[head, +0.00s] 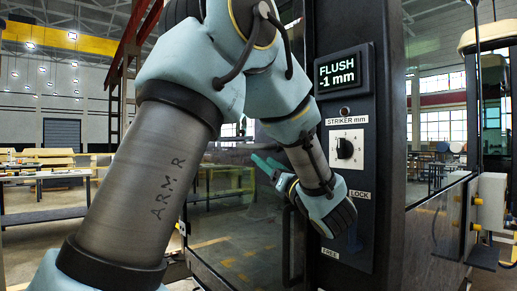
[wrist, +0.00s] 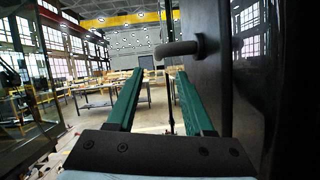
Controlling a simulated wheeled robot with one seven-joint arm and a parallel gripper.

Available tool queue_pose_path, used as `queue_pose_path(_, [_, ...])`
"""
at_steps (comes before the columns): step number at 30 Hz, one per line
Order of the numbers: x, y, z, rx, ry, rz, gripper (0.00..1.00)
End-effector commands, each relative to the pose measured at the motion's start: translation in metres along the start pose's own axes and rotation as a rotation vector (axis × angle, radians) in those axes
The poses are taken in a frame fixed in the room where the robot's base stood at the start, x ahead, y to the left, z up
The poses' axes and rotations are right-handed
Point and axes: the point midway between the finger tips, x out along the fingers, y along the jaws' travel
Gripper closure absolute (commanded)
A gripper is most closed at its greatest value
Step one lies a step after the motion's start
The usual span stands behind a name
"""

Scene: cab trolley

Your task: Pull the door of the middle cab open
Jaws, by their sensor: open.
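The door (head: 225,235) of the cab is a dark-framed glass panel left of the black post in the head view; my arm covers much of it. In the wrist view a dark bent handle (wrist: 182,47) juts leftward from a dark panel (wrist: 212,70) on the right. My gripper (wrist: 158,72) is open, with its two green fingers pointing forward just below the handle in the picture. Nothing shows held between them. In the head view my gripper (head: 263,165) is beside the post, fingers pointing left. Whether a finger touches the handle cannot be told.
The black post (head: 345,225) carries a display (head: 341,73) reading "FLUSH -1 mm", a striker knob (head: 345,148) and LOCK and FREE labels. Another glass-sided cab (head: 435,225) stands at right. Workbenches (head: 45,190) are far back at left, with open floor before them.

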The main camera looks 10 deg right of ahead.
Motion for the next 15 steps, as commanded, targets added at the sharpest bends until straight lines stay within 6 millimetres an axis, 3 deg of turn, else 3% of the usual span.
queue_pose_path(5, [0.021, 0.002, 0.004, -0.001, 0.0, 0.007, 0.48])
queue_pose_path(15, [0.083, 0.002, 0.004, 0.001, 0.0, 0.004, 0.48])
